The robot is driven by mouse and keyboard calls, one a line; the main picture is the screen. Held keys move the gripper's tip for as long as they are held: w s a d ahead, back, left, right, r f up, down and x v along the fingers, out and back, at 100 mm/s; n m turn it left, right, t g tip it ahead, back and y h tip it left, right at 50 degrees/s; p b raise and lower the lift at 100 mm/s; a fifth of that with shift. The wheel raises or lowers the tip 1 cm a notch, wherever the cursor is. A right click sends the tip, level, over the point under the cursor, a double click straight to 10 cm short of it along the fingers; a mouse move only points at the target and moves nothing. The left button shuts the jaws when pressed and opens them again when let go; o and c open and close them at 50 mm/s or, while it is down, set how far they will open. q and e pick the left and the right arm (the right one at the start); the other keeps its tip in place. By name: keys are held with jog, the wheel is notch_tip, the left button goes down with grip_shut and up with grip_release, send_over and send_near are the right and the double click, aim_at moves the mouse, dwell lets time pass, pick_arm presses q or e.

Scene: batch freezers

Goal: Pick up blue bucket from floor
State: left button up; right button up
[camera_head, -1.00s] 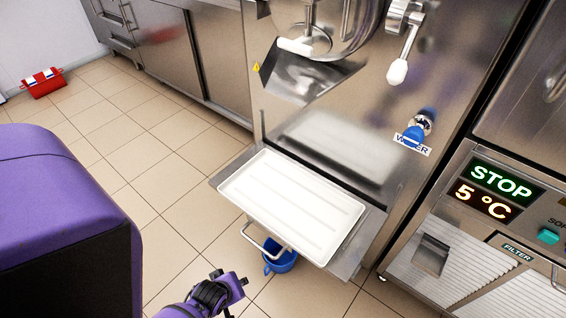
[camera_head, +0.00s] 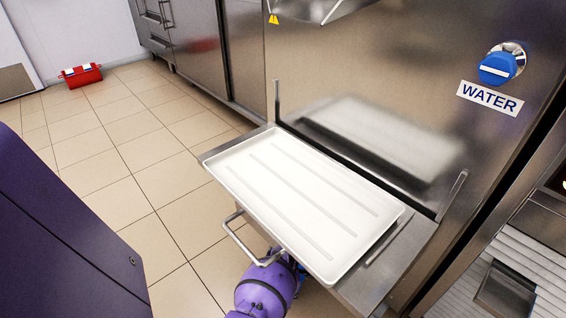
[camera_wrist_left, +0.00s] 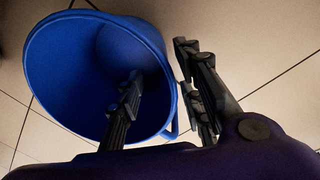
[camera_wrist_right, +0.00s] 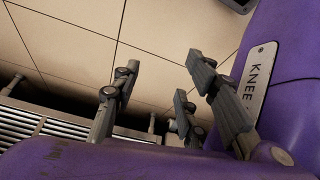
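The blue bucket (camera_wrist_left: 95,65) fills the left half of the left wrist view, its open mouth facing the camera over the floor tiles. My left gripper (camera_wrist_left: 160,72) is open. One finger lies over or inside the mouth and the others lie outside the right side of the rim, with the bucket wall between them. A gap shows, and I cannot tell whether they touch it. In the head view the bucket is almost wholly hidden under the tray shelf, behind my purple arm. My right gripper (camera_wrist_right: 162,72) is open and empty in the right wrist view.
A white tray (camera_head: 300,200) sits on a steel shelf with a bar handle (camera_head: 245,240), above my arm. The steel machine with a blue WATER knob (camera_head: 497,68) stands behind. A red box (camera_head: 81,75) lies far left. Tiled floor (camera_head: 120,165) is clear at left.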

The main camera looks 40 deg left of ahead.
pick_arm(q)
notch_tip(320, 180, down, 4)
jog(key=shift+w+r+b, duration=0.15)
jog(key=shift+r+b, duration=0.1)
jog(key=shift+b, duration=0.8)
notch_tip(320, 180, down, 4)
jog(key=b, duration=0.3)
jog(key=shift+w+r, duration=0.15)
jog(key=shift+r, duration=0.1)
grip_shut()
